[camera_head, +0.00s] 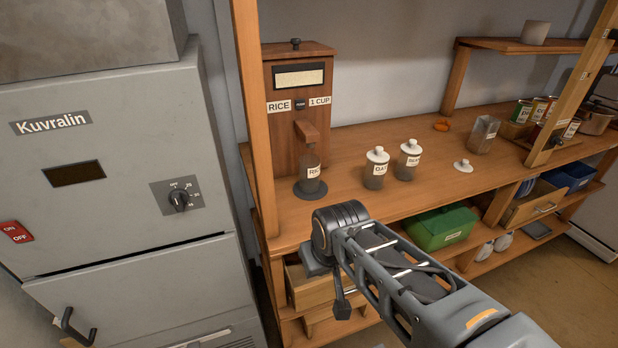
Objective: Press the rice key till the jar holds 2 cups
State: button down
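A wooden dispenser (290,140) stands on the worktop with labels reading "RICE" and "1 CUP". The rice key (300,104) is a small dark button between these labels. A glass jar (311,178) labelled "RI…" stands upright on a dark round base under the dispenser's wooden spout (306,131). How much rice the jar holds is too small to tell. My gripper (342,306) hangs low in front of the worktop's front edge, below and right of the jar, apart from dispenser and jar. Its fingers are too small and dark to read as open or shut.
Two white-lidded jars (376,168) (409,160) stand right of the dispenser, with a loose white lid (463,166) beyond. A wooden post (254,120) rises left of the dispenser. Below the worktop are an open drawer (312,287) and a green box (440,228).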

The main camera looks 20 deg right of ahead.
aim_at(299, 103)
jog(key=u, duration=0.05)
jog(key=k, duration=0.5)
jog(key=z, duration=0.9)
jog(key=i, duration=0.75)
jog(key=u, duration=1.7)
